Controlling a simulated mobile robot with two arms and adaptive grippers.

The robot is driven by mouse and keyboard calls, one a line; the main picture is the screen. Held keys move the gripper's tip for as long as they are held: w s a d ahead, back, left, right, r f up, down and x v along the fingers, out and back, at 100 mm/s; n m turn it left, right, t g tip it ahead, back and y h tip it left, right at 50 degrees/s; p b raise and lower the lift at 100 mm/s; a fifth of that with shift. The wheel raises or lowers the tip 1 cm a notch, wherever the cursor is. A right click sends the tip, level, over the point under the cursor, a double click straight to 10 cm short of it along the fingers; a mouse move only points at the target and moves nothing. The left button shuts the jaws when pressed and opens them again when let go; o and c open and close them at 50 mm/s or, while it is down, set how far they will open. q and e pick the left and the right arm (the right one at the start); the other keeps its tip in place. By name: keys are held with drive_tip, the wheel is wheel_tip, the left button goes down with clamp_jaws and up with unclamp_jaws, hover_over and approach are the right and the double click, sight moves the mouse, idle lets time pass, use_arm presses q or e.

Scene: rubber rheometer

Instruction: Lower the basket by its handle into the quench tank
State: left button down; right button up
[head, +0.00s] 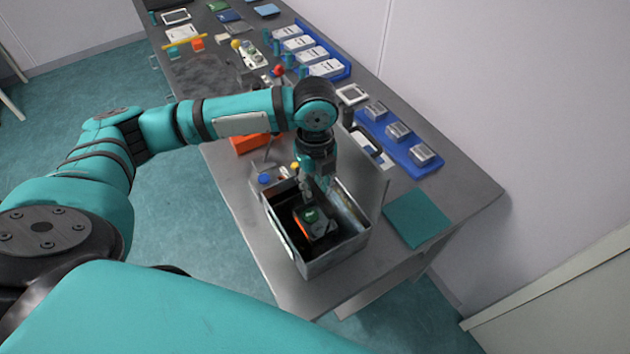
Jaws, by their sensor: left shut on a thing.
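The quench tank (333,262) is an open, grey metal box near the front end of the bench. My left gripper (311,198) points down into its opening. It is shut on the basket's handle, which is mostly hidden by the fingers. The basket (318,230) shows as a small dark shape with a green part on top, inside the tank's walls. An orange glow shows at its left side. I cannot tell whether the basket touches the tank floor. My right gripper is not in view.
The tank's raised lid (362,178) stands behind it. A teal mat (417,217) lies to the right. A blue tray (412,158) with metal blocks and an orange box (250,143) are farther back. The bench's front corner is bare.

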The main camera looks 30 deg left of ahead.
use_arm(q)
drive_tip(key=shift+f, duration=0.35)
drive_tip(key=c, duration=1.1)
unclamp_jaws()
wheel_tip(320, 180, up, 12)
